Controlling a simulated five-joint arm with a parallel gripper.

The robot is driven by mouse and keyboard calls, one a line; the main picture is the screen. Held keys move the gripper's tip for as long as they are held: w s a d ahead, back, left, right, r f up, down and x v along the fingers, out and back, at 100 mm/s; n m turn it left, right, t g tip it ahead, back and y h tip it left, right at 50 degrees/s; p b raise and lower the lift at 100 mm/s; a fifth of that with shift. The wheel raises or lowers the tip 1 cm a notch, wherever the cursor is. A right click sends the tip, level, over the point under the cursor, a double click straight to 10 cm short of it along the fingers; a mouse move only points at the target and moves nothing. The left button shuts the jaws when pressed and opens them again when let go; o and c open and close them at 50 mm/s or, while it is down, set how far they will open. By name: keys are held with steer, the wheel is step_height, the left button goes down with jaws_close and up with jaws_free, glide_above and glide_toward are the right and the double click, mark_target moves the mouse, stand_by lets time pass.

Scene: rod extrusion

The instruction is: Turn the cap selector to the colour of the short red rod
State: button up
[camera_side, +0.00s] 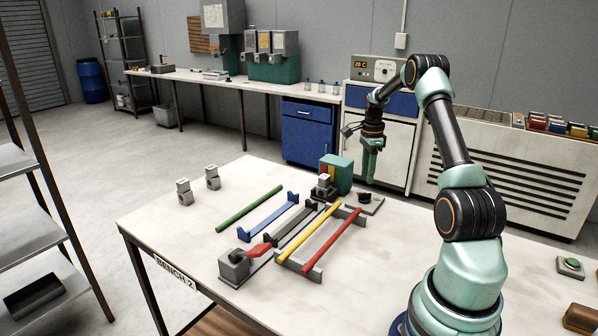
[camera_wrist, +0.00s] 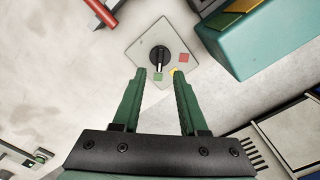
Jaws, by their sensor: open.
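The cap selector shows in the wrist view as a black knob (camera_wrist: 159,57) on a pale square plate (camera_wrist: 140,45), with red (camera_wrist: 183,58), yellow (camera_wrist: 174,72) and green (camera_wrist: 157,77) patches. The knob's white mark points down in the picture, towards the green patch. In the side view the selector plate (camera_side: 374,207) lies on the bench. My gripper (camera_wrist: 161,73) is open and empty; its fingers point down above the selector, and it hangs over it in the side view (camera_side: 367,181). A red rod (camera_side: 333,240) lies on a grey rack, and its end shows in the wrist view (camera_wrist: 103,12).
A yellow rod (camera_side: 309,232) lies beside the red one, and a green rod (camera_side: 250,208) lies farther left. A grey block with a red lever (camera_side: 258,250) stands in front.

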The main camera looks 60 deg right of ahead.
mark_target(365, 197)
step_height(365, 197, down, 6)
steer(key=shift+f, duration=0.15)
stand_by(0.3)
jaws_close()
